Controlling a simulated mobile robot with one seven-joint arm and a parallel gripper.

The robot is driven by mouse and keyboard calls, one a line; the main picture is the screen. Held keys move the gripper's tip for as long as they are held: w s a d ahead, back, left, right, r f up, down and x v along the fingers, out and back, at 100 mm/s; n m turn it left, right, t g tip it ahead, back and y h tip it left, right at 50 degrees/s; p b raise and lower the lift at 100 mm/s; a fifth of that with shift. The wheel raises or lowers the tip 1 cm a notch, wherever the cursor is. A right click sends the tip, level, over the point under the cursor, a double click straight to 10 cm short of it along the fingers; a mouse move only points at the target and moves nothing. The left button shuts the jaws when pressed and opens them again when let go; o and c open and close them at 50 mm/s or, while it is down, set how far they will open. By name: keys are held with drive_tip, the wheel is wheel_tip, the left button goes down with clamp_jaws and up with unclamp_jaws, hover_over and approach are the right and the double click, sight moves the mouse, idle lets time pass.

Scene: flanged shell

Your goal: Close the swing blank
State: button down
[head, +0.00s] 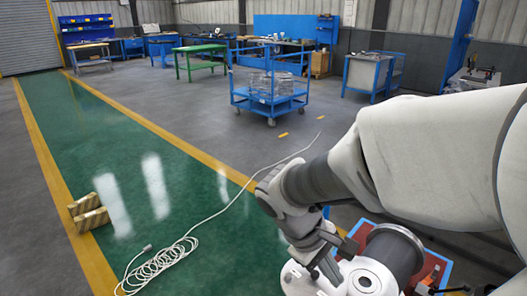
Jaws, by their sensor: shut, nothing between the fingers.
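A pale flanged shell (366,282) with small dark holes shows at the bottom edge, cut off by the frame. A dark grey cylinder with a wide round rim (395,250) stands against it on the right. I cannot tell which part is the swing blank or how far it stands open. My gripper (328,270) is shut and empty, pointing down at the left of the dark cylinder, close over the pale part. Whether it touches anything is not clear. My wrist and arm hide part of the area behind.
The shell stands on a red surface with blue edges (434,268). A coiled white cable (160,268) lies on the green floor at the left. A blue cart (270,95) and several workbenches are far back.

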drive_tip(key=w+a+f+n+h+b, duration=0.2)
drive_tip(key=w+f+n+h+b, duration=0.25)
drive_tip(key=f, duration=0.55)
drive_tip(key=n+t+h+b, duration=0.1)
drive_tip(key=n+t+b, duration=0.7)
drive_tip(key=n+t, duration=0.7)
approach(288, 280)
drive_tip(key=shift+n+g, duration=0.5)
drive_tip(key=shift+n, duration=0.25)
drive_tip(key=b+x, duration=0.3)
drive_tip(key=x, duration=0.3)
drive_tip(key=shift+w+r, duration=0.15)
drive_tip(key=shift+w+d+r, duration=0.1)
drive_tip(key=shift+w+d, duration=0.05)
drive_tip(key=shift+w, duration=0.1)
drive_tip(key=shift+w+h, duration=0.2)
drive_tip(key=shift+h, duration=0.05)
